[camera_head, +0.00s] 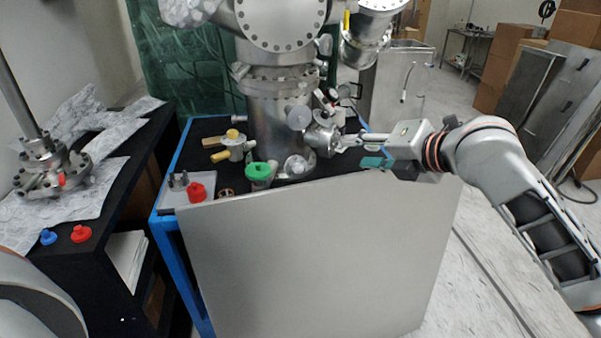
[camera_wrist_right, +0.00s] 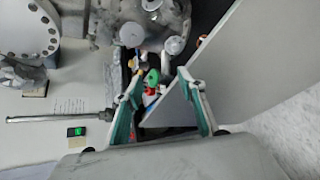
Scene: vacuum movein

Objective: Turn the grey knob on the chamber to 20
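The steel chamber (camera_head: 277,105) stands upright on the blue-framed cart. A round grey knob-like disc (camera_head: 299,118) is on its front, and another grey round part (camera_head: 295,165) sits lower at its base. I cannot tell which is the knob, and no scale is readable. The right wrist view shows a grey disc (camera_wrist_right: 173,45) beyond the fingers. My right gripper (camera_head: 356,150) is at the chamber's right side, pointing left. My left gripper is out of view.
A green knob (camera_head: 258,171), a red cap (camera_head: 196,192) and a yellow-handled valve (camera_head: 233,144) are on the cart top. A black bench (camera_head: 95,265) stands at left.

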